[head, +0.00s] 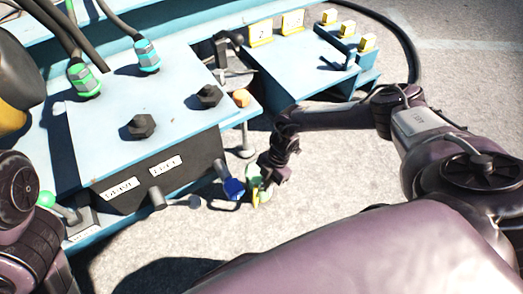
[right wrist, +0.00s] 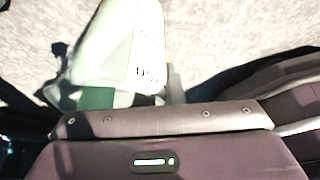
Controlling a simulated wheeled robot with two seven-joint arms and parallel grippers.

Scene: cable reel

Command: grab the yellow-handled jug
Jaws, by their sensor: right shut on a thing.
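The yellow-handled jug (head: 254,187) is small in the head view, pale green with a yellow part, just right of the blue connector at the machine's front. My right gripper (head: 264,180) is shut on it, and the arm and gripper hide part of it. In the right wrist view the jug (right wrist: 118,45) is whitish and translucent, with a printed white label and a green area low on it. The jaws' contact with it is hidden there. My left arm shows at the lower left of the head view; its gripper is out of view.
The light blue machine (head: 140,90) carries dark knobs, cable plugs and a black labelled front panel (head: 150,180). A blue connector (head: 234,188) sits close left of the jug. A blue bench with yellow number tags (head: 293,22) stands behind. Concrete floor (head: 330,170) is open to the right.

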